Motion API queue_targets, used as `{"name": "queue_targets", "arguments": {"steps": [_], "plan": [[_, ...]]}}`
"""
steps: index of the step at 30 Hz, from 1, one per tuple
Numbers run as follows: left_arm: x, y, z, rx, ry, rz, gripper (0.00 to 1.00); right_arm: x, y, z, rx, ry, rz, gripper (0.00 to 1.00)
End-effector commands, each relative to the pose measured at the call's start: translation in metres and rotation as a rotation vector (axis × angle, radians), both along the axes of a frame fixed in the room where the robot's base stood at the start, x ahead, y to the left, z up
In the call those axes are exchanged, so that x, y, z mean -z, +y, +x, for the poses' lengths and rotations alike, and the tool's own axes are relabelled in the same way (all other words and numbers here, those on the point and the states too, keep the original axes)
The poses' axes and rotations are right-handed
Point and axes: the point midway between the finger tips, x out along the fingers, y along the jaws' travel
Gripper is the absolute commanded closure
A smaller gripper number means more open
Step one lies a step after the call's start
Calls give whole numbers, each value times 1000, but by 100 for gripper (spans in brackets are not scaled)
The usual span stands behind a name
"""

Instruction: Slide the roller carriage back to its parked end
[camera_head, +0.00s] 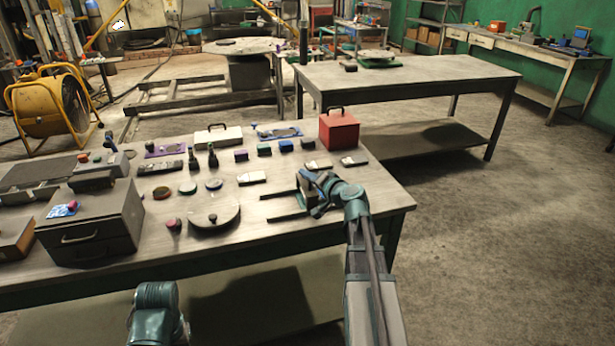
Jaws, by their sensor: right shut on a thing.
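Two dark parallel rails (281,194) lie on the workbench near its right front part. A dark block, which looks like the roller carriage (306,190), sits at the right end of the rails. My right gripper (314,190) is over it and shut on it, hiding much of its shape. The rails to the left of the gripper are bare. Of my left arm, only a teal link shows at the bottom left; its gripper is out of view.
A red box (339,131) stands behind my right gripper. A round lidded disc (214,217) and a small pale block (252,178) lie left of the rails. A grey drawer box (90,225) stands at left. Several small items crowd the bench's middle.

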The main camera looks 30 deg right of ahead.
Motion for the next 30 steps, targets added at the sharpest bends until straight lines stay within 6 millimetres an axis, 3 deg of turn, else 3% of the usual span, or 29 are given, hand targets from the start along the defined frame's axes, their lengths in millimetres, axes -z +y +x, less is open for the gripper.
{"name": "queue_targets", "arguments": {"steps": [13,18,27,28,30], "plan": [[0,0,0,0,0,0,56,1,92,21,-5,2,0,100],[0,0,0,0,0,0,56,0,105,24,-2,1,0,100],[0,0,0,0,0,0,56,1,108,25,-6,2,2,100],[0,0,0,0,0,0,56,1,108,25,-6,2,2,82],[0,0,0,0,0,0,56,1,108,25,-7,2,2,74]]}}
